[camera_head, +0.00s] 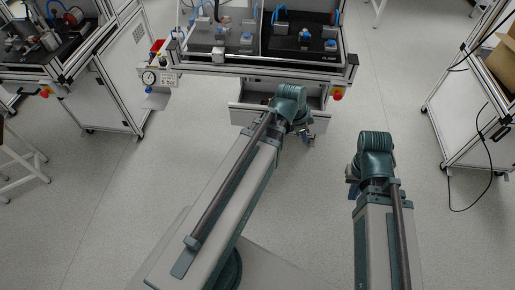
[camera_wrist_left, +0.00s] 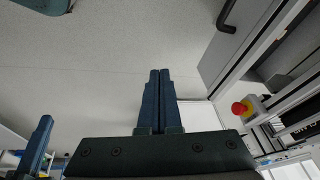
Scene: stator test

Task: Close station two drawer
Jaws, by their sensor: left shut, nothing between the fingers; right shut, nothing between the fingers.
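The drawer (camera_head: 241,114) under the middle workstation is pulled out, with its open inside showing behind its pale front. My left gripper (camera_head: 308,136) is at the right end of the drawer, partly hidden by its own wrist. In the left wrist view my left gripper (camera_wrist_left: 159,75) has its two dark fingers together, with nothing between them. A grey panel with a black handle (camera_wrist_left: 228,17), seemingly the drawer front, is at the upper right there, apart from the fingertips. My right gripper (camera_head: 352,180) is mostly hidden by its wrist, over the floor to the right, away from the drawer.
The workstation (camera_head: 262,72) carries blue-tubed fixtures, and a red button (camera_head: 337,95) is on its right front corner. Another station (camera_head: 60,72) stands at the left. A frame with a cardboard box (camera_head: 503,62) stands at the right. The floor between is clear.

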